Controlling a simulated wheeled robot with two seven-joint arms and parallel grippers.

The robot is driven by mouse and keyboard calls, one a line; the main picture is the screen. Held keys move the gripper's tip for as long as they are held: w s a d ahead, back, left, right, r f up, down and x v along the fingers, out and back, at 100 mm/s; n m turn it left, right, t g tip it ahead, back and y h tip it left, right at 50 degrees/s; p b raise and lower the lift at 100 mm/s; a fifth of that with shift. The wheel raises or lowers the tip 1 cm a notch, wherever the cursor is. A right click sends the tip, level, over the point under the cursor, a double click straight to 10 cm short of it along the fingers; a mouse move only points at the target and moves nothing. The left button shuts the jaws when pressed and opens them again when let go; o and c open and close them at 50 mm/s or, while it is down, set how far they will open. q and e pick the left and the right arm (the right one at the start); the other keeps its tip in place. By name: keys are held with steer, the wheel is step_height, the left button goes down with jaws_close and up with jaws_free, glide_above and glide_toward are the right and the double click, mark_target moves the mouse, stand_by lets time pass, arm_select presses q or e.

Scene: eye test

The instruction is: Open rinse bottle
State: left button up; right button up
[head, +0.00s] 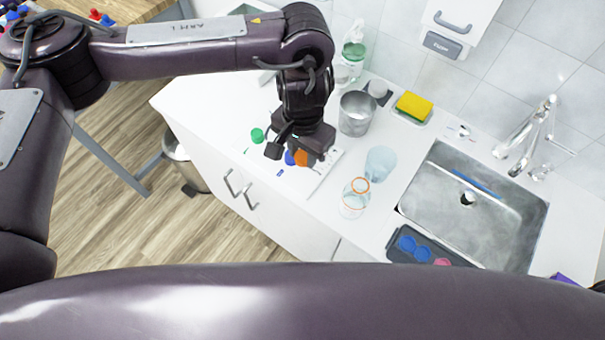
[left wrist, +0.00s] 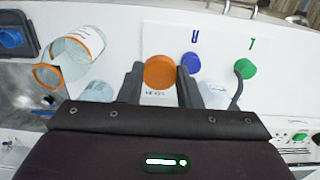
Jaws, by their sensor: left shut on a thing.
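The rinse bottle (head: 355,198) is clear with an orange ring at its neck. It stands on the white counter, and its mouth looks open with no cap on it. In the left wrist view the bottle (left wrist: 78,50) shows at the left, apart from my gripper. My left gripper (head: 293,157) is shut on an orange cap (left wrist: 160,72), with one finger on each side of it. The orange cap (head: 302,158) is over a white sheet (head: 315,178); whether it touches the sheet I cannot tell. My right gripper is not in view.
A blue cap (left wrist: 192,62) and a green cap (left wrist: 246,68) are beside my left gripper. A clear beaker (head: 380,163) and a metal cup (head: 356,113) stand behind the bottle. A sink (head: 440,235) lies to the right, with a dark tray (head: 398,256) in front.

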arm_select(q)
glide_above(303, 183)
step_height(303, 183, down, 6)
steer(key=shift+s+f+b, duration=0.15)
steer(key=shift+b, duration=0.15)
steer(key=shift+f+b, duration=0.5)
steer(key=shift+f, duration=1.9)
steer(key=shift+f, duration=0.15)
steer(key=o, duration=1.1)
steer(key=shift+r, duration=0.45)
step_height(303, 183, up, 12)
steer(key=shift+f+p, duration=0.25)
steer(key=shift+p, duration=0.2)
